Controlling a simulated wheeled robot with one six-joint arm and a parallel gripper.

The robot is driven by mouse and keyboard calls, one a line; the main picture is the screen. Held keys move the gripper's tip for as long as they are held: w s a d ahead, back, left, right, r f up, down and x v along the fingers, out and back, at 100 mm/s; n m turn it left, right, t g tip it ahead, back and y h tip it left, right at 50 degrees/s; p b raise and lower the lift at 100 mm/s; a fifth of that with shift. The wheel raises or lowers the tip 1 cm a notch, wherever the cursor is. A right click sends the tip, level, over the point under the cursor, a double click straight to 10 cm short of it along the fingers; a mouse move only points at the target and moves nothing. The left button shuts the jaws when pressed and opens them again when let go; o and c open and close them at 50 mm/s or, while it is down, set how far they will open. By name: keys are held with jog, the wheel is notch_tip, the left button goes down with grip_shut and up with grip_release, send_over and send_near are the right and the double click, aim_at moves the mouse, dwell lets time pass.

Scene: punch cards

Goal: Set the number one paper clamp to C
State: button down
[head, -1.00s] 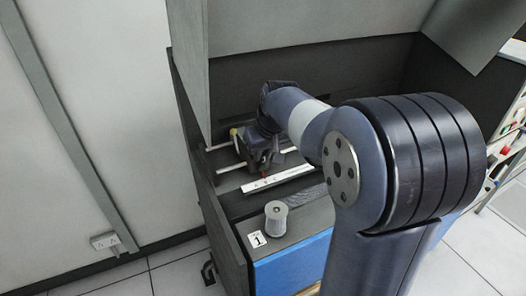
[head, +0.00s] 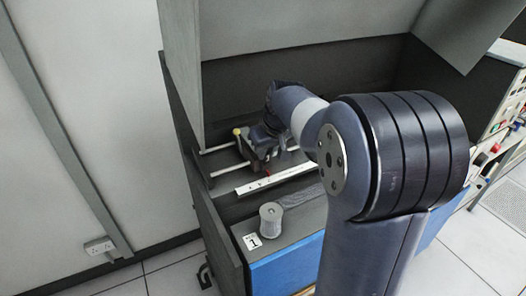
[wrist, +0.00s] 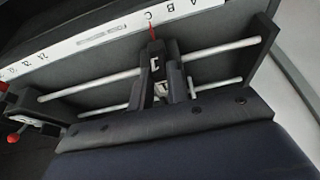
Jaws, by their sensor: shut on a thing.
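The number one paper clamp (wrist: 155,62) is a dark block with white "1" labels, riding on two pale parallel rods. Its thin red pointer (wrist: 152,32) stands just below the letter C on the white scale strip (wrist: 100,36), about in line with it. My gripper (wrist: 168,88) is shut on the clamp, with a dark finger on either side. In the head view my gripper (head: 264,152) is at the rods beyond the scale strip (head: 275,179). Much of the clamp is hidden there by my gripper and arm.
A second slider with a red knob (wrist: 14,137) sits at the left in the wrist view. A tall grey panel (head: 181,75) bounds the left side.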

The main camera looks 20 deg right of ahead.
jog(key=c, duration=1.4)
grip_release()
jog(key=shift+d, duration=0.25)
jog(key=shift+o, duration=0.2)
jog(key=shift+r, duration=0.15)
jog(key=v, duration=1)
jog(key=shift+r+b, duration=0.3)
jog(key=shift+b, duration=0.05)
jog(key=shift+s, duration=0.1)
jog(key=x, duration=1.1)
jog(key=shift+p, duration=0.35)
jog(key=shift+s+a, duration=0.15)
jog(key=shift+a, duration=0.45)
